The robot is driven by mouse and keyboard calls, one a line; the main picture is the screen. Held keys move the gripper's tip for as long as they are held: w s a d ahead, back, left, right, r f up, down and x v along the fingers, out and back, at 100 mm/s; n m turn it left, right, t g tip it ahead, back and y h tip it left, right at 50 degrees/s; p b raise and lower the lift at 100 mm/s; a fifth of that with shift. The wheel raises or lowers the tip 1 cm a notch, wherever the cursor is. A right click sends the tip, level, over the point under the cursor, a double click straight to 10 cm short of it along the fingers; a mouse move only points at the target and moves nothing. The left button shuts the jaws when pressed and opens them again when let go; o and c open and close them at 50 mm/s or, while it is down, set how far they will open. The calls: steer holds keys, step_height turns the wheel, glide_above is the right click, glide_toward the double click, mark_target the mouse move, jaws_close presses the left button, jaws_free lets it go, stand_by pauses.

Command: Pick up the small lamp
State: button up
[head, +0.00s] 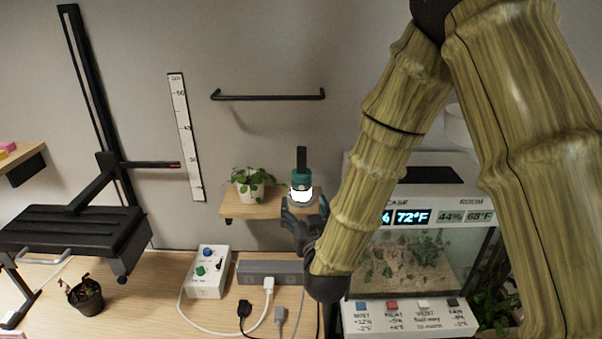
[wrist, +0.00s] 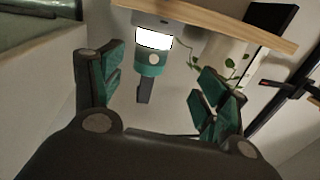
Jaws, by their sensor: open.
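The small lamp (head: 301,179) stands upright on the small wooden wall shelf (head: 268,208). It has a teal body, a lit white band and a dark upright handle. In the wrist view the lamp (wrist: 150,64) appears upside down, under the shelf edge (wrist: 215,18). My gripper (head: 304,211) is in front of the lamp in the head view, overlapping its lower part. In the wrist view my gripper (wrist: 162,72) has its teal-padded fingers spread wide, with the lamp between and beyond them. Nothing is held. The lamp's base is partly hidden in the head view.
A potted plant (head: 250,186) stands left of the lamp on the shelf. A terrarium (head: 415,262) with displays is close on the right. Below are a control box (head: 208,272), a power strip (head: 270,271) and cables. A black rail (head: 268,97) is on the wall above.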

mark_target(303, 189)
steer(key=w, duration=0.1)
steer(key=w+p, duration=0.1)
steer(key=w, duration=0.1)
steer(key=w+p, duration=0.1)
steer(key=shift+w+r, duration=0.35)
steer(key=shift+w, duration=0.05)
steer(key=shift+w+a+f+p, duration=0.15)
steer(key=shift+w+p, duration=0.45)
steer(key=shift+w, duration=0.4)
steer(key=shift+w+a+f+p, duration=0.1)
steer(key=shift+w+p, duration=0.5)
steer(key=shift+w, duration=0.4)
steer(key=shift+w+a+f+p, duration=0.15)
steer(key=shift+w+p, duration=0.45)
steer(key=shift+w, duration=0.4)
steer(key=shift+d, duration=0.1)
steer(key=c, duration=1.2)
